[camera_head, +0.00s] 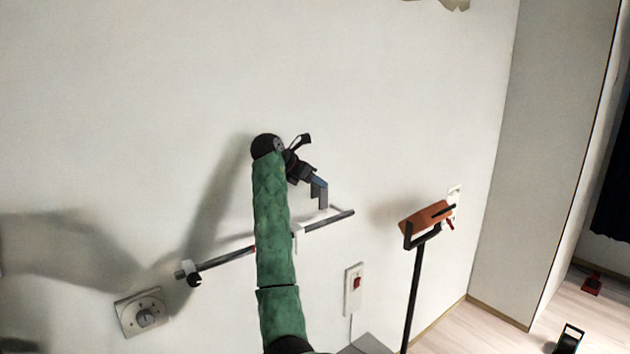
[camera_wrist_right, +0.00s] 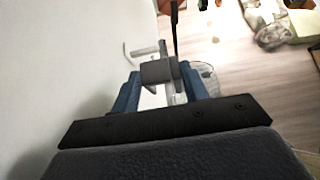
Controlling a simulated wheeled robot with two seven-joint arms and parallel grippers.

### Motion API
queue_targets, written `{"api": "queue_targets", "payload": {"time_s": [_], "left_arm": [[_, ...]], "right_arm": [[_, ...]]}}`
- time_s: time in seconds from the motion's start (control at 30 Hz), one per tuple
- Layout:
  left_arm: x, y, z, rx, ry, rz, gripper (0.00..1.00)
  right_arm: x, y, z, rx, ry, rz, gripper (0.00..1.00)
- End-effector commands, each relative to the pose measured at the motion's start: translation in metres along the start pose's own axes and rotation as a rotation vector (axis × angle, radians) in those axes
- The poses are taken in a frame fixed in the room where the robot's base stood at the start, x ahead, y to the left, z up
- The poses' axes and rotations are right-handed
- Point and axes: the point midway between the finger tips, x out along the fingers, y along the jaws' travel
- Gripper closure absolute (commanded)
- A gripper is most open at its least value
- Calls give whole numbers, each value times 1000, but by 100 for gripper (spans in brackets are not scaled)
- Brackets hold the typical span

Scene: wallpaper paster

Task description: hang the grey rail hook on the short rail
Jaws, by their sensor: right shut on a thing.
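My right gripper (camera_head: 319,182) is at the wall above the right half of the short rail (camera_head: 330,221). It is shut on the grey rail hook (camera_head: 323,199), which hangs down from the fingers just above the rail. In the head view a small gap seems to show between hook and rail; I cannot tell their depth. In the right wrist view the hook (camera_wrist_right: 159,71) is a grey block between the blue fingers (camera_wrist_right: 160,80), with pale parts beyond it. My green right arm hides the middle of the rail. My left gripper is not in view.
A white hook (camera_head: 298,232) is on the rail beside my arm, and a black piece (camera_head: 194,280) is near its left end. Below are a dial plate (camera_head: 142,313) and a red switch (camera_head: 355,284). An orange piece (camera_head: 427,217) with a black pole stands right. The wall above is clear.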

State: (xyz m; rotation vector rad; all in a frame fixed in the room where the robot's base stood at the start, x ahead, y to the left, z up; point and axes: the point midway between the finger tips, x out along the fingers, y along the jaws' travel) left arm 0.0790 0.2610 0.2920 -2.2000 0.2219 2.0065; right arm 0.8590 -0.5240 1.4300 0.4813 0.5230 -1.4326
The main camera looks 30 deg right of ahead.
Motion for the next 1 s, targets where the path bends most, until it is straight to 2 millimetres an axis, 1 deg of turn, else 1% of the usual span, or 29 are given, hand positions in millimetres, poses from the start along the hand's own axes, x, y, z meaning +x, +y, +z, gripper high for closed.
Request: {"api": "queue_targets", "payload": {"time_s": [0.27,0.8,1.0], "left_arm": [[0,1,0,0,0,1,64],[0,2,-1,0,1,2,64],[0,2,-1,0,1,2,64]], "right_arm": [[4,0,-7,3,2,4,77],[28,0,-39,3,2,3,77],[34,0,-46,4,2,4,77]]}}
